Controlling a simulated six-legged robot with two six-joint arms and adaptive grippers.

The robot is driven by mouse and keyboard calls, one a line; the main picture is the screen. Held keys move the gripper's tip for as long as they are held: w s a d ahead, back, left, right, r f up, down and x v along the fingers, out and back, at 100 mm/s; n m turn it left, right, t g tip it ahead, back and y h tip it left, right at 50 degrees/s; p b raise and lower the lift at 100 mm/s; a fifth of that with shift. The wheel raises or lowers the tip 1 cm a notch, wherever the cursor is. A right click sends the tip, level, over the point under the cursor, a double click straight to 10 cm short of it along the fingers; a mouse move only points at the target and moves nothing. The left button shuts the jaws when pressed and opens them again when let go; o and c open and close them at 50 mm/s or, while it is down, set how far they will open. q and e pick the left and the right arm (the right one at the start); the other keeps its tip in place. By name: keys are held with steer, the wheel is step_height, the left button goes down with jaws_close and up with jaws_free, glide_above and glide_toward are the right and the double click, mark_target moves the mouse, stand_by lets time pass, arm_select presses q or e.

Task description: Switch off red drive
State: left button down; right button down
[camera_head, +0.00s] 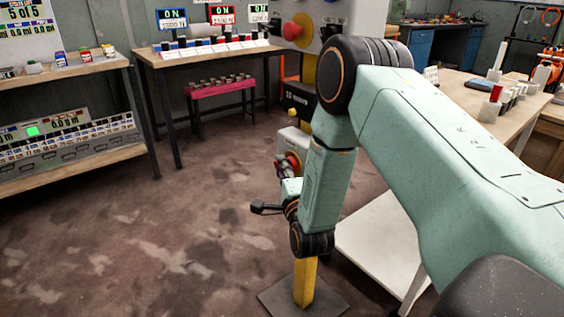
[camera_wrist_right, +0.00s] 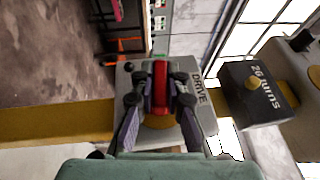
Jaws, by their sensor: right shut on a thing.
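My right gripper (camera_wrist_right: 160,98) is shut on the red switch handle (camera_wrist_right: 160,76), with a finger on each side of it. The handle sits on a grey box lettered DRIVE (camera_wrist_right: 205,108), fixed to a yellow post (camera_wrist_right: 55,121). In the head view the right gripper (camera_head: 289,172) is at the grey drive box (camera_head: 297,139), and my arm hides part of the box and handle. My left gripper is not in view.
A black box lettered "turns" (camera_wrist_right: 262,88) is beside the drive box. A white low table (camera_head: 378,240) stands right of the post's base plate. Shelves (camera_head: 70,150) with panels are at the left, and a pink stand (camera_head: 220,88) is at the back. The floor on the left is clear.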

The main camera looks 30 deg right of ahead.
steer(key=shift+d+r+n+g+p, duration=0.1)
steer(key=shift+d+n+g+p, duration=0.2)
steer(key=shift+g+p, duration=0.7)
steer(key=c, duration=1.4)
jaws_free()
steer(key=shift+s+a, duration=0.1)
steer(key=shift+o, duration=0.2)
steer(key=shift+f+t, duration=0.2)
steer(key=shift+t, duration=0.1)
steer(key=shift+r, duration=0.1)
steer(key=shift+s+a, duration=0.15)
steer(key=shift+s, duration=0.15)
steer(key=v, duration=1.1)
steer(key=shift+s, duration=0.25)
